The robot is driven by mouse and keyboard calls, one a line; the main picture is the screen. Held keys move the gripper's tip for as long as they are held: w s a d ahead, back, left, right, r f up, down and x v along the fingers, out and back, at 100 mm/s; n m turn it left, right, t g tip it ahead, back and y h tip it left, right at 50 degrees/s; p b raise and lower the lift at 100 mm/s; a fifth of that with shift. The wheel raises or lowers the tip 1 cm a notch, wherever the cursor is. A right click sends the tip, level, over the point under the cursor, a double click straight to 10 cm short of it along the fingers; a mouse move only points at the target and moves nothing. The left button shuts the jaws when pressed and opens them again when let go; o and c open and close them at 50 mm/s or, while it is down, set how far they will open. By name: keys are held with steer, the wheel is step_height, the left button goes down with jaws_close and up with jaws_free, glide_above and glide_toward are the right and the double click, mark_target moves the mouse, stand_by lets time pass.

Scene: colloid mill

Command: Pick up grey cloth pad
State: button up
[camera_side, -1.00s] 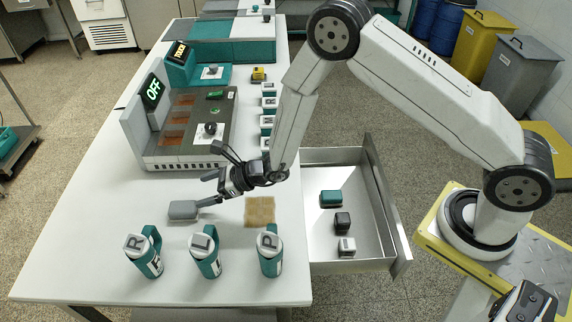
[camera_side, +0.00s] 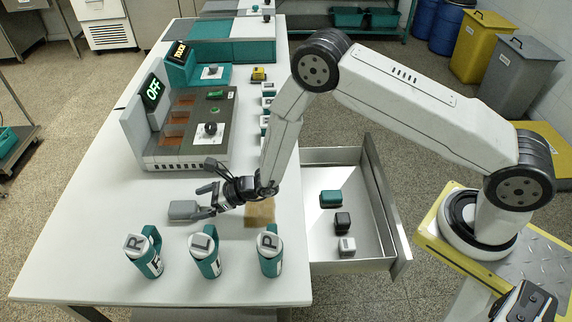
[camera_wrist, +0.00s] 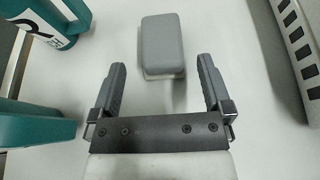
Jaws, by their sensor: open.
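The grey cloth pad (camera_side: 184,210) is a small grey block with rounded edges, lying on the white table left of my gripper. In the wrist view the grey pad (camera_wrist: 162,44) sits ahead of my fingertips, roughly centred between them. My gripper (camera_side: 205,200) is low over the table, with its fingers pointing left toward the pad. In the wrist view my gripper (camera_wrist: 160,76) is open and empty, its two fingers spread wider than the pad. The pad looks just beyond the fingertips and does not appear to be held.
Several teal containers with lettered lids, such as R (camera_side: 145,254), L (camera_side: 206,252) and P (camera_side: 270,252), stand along the front. A tan pad (camera_side: 260,213) lies under my wrist. The machine marked OFF (camera_side: 190,130) stands behind. An open drawer (camera_side: 345,225) is at right.

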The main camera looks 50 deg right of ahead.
mark_target(190, 206)
steer(key=shift+a, duration=0.1)
steer(key=shift+x, duration=2.6)
steer(key=shift+f, duration=0.1)
steer(key=c, duration=1.2)
